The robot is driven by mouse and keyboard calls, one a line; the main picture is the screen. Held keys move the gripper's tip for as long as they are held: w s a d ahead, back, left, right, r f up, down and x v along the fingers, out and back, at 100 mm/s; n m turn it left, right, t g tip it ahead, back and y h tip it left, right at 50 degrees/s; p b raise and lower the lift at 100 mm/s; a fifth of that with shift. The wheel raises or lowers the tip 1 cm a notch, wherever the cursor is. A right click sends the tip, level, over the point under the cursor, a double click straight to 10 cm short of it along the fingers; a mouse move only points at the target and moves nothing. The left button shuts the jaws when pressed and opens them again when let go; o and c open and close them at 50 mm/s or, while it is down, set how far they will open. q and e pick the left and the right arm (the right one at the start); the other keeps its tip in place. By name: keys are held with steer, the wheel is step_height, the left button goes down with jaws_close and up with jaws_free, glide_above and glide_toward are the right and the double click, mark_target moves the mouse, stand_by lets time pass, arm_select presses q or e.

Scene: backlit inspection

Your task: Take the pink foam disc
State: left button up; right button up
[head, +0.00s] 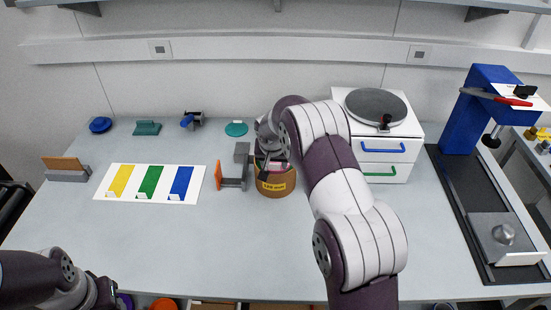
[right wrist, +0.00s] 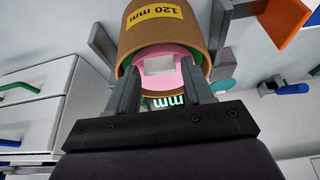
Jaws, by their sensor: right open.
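The pink foam disc (right wrist: 160,83) shows in the right wrist view in the mouth of a brown cylinder (right wrist: 150,33) labelled "120 mm". A pale square patch is at the disc's middle. My right gripper (right wrist: 158,68) is open, with one finger on each side of the disc's pink face; I cannot tell whether they touch it. In the head view the brown cylinder (head: 275,187) stands upright on the table, and my right gripper (head: 270,162) is over its top, hiding most of the disc. My left gripper (head: 106,291) is at the lower left, far from the cylinder; its jaws are unclear.
A grey-orange stand (head: 232,182) is close to the cylinder's left. A white drawer unit (head: 400,172) stands to its right. A sheet with coloured strips (head: 150,197) lies to the left. The front middle of the table (head: 210,255) is clear.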

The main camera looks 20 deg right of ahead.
steer(key=shift+f, duration=0.15)
steer(key=c, duration=0.6)
